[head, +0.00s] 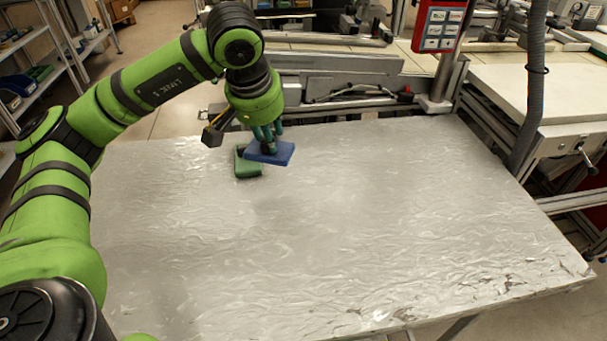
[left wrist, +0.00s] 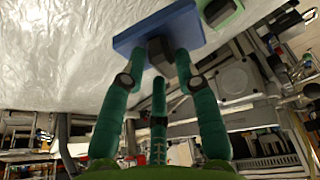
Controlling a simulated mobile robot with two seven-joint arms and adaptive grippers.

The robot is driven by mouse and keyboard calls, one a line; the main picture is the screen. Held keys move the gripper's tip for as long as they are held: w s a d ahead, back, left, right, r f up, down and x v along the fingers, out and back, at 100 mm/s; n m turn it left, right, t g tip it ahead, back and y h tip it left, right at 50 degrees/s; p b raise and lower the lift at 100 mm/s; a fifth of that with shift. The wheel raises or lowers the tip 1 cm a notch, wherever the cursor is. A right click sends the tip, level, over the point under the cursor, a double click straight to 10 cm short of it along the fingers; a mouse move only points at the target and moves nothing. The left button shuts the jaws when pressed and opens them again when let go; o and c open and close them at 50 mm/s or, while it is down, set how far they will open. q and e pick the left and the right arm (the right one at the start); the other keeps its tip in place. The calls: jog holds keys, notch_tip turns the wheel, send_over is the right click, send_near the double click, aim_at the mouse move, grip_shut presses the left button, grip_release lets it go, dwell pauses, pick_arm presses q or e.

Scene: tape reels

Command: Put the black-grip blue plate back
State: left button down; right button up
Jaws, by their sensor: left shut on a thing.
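The blue plate (head: 284,156) has a black grip (head: 268,149) on its upper face. My left gripper (head: 267,138), with dark green fingers, is shut on this grip from above. In the head view the plate overlaps a green block-like piece (head: 246,171) on the table. In the left wrist view the fingers (left wrist: 161,68) close around the black grip (left wrist: 159,52), and the blue plate (left wrist: 132,40) shows beyond them. The green piece (left wrist: 220,12) is partly seen at the top. I cannot tell whether the plate touches it. My right gripper is not in view.
The silvery, wrinkled table top (head: 340,230) is bare in the middle, front and right. A grey hose (head: 531,85) and a red control panel (head: 440,27) stand behind its far right edge. Metal machine rails (head: 330,80) run along the back.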

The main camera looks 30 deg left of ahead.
pick_arm(q)
jog(key=a+r+b, duration=0.2)
jog(key=shift+a+r, duration=0.15)
jog(key=shift+r, duration=0.2)
jog(key=shift+w, duration=0.25)
jog(key=w+d+f, duration=0.1)
jog(key=w+f, duration=0.2)
jog(key=w+d+f+p, duration=0.1)
jog(key=w+d+f, duration=0.1)
jog(key=w+f, duration=0.2)
jog(key=w+d+f+p, duration=0.1)
jog(key=w+f, duration=0.2)
jog(key=shift+w+d+f, duration=0.15)
jog(key=shift+w+f, duration=0.05)
jog(key=shift+f, duration=0.2)
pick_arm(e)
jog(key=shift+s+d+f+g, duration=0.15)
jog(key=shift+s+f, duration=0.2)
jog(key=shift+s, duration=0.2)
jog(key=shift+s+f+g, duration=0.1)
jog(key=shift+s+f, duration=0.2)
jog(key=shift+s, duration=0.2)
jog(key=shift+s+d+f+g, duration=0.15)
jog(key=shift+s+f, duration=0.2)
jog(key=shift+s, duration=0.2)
